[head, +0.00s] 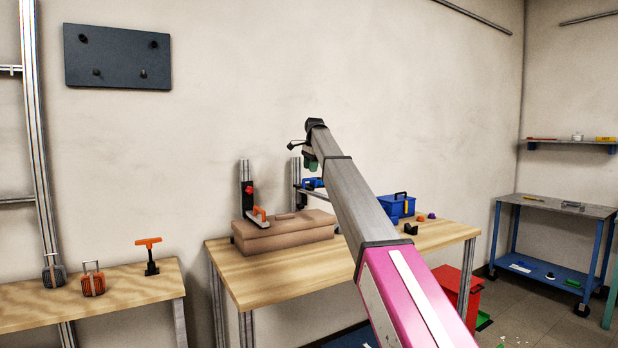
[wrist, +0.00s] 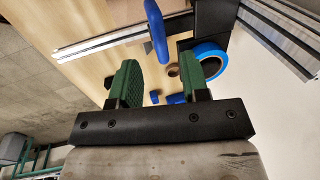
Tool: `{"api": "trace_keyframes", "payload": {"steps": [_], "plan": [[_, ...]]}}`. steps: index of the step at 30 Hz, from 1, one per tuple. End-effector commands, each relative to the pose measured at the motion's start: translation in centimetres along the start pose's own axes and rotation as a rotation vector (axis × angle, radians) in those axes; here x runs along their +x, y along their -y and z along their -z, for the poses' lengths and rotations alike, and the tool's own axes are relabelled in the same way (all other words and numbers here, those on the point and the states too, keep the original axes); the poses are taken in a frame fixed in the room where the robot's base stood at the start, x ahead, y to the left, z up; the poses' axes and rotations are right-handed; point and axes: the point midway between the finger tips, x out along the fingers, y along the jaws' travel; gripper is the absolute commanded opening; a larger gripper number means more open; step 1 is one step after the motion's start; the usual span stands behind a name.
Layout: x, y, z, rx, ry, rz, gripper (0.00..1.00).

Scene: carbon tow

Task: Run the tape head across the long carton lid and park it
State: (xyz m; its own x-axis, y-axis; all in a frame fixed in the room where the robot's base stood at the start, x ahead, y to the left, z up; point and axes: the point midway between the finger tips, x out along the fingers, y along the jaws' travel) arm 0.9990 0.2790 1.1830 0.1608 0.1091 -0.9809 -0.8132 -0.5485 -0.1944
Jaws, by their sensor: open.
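A long brown carton (head: 285,236) with a closed lid lies on the wooden table. An orange-handled tool (head: 258,215) sits at its left end, beside an upright metal post with a red knob (head: 249,189). A blue part (head: 312,184) shows by a second post behind the carton. In the wrist view a blue ring (wrist: 208,62), like a tape roll, and a blue handle (wrist: 156,34) appear near a black plate and metal rails; I cannot tell for sure which item is the tape head. My gripper (head: 310,162) is open above the table; its green fingers (wrist: 171,76) appear empty.
A blue toolbox (head: 397,207) and small coloured items stand on the table's right part (head: 445,233), partly behind my arm. A left bench (head: 115,295) holds several tools. A red bin (head: 458,290) stands on the floor. A blue-framed cart (head: 553,236) is at the right.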

Motion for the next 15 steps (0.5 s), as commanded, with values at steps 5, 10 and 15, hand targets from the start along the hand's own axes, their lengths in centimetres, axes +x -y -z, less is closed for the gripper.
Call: {"api": "trace_keyframes", "payload": {"steps": [5,10,15], "plan": [[3.1,-0.1,0.0,0.000,0.000,-0.001,0.42],[4.4,0.0,0.0,0.000,0.000,0.000,0.42],[4.5,0.0,0.0,0.000,-0.001,0.001,0.42]]}}
